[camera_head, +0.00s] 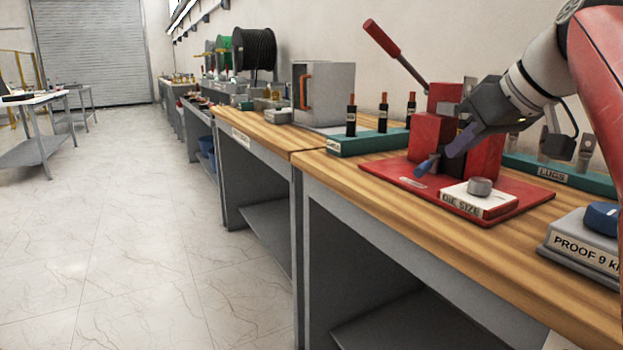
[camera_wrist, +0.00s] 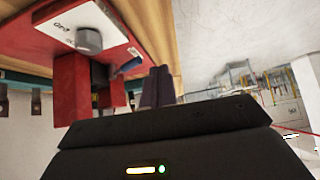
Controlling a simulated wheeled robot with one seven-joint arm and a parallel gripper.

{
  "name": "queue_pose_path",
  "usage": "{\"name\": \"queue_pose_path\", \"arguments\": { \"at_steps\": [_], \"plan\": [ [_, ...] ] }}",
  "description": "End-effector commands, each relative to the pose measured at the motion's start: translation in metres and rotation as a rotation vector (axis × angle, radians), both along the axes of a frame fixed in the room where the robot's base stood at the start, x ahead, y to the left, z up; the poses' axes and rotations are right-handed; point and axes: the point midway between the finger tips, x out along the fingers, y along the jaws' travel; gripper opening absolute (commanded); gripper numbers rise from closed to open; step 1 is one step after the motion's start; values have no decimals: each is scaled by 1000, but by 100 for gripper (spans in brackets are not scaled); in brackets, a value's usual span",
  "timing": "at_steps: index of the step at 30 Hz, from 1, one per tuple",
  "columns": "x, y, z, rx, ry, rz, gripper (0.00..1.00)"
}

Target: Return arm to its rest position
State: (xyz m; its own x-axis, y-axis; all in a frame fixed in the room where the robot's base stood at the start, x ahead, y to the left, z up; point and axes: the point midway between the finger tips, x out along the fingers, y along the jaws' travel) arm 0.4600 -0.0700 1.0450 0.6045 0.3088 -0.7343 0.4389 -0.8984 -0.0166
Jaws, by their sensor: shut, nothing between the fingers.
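My gripper (camera_head: 449,152) is at the front of the red press (camera_head: 431,137) on the wooden bench. Its fingers (camera_wrist: 157,88) are shut together with nothing between them. They point down and to the left in the head view. A small blue-ended piece (camera_head: 422,167) sits by the press just left of the fingertips. It also shows in the wrist view (camera_wrist: 128,66), beside the fingers and apart from them there. My arm (camera_head: 545,70) reaches in from the upper right. The press has a raised red-handled lever (camera_head: 395,53).
A die-size plate with a grey knob (camera_head: 480,187) lies before the press. A teal rack (camera_head: 368,142) with dark upright pieces stands left. A teal lugs rack (camera_head: 552,169) is behind right. A proof block (camera_head: 585,240) is front right. A grey cabinet (camera_head: 329,93) stands further back. The aisle floor is clear.

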Motion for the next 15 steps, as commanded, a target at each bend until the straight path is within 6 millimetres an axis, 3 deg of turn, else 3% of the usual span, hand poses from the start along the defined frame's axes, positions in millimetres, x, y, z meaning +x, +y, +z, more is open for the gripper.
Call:
{"name": "queue_pose_path", "arguments": {
  "at_steps": [8,15],
  "plan": [
    [-15,8,-28,38,51,-66,0],
    [-41,22,-72,66,119,-155,0]
  ]
}}
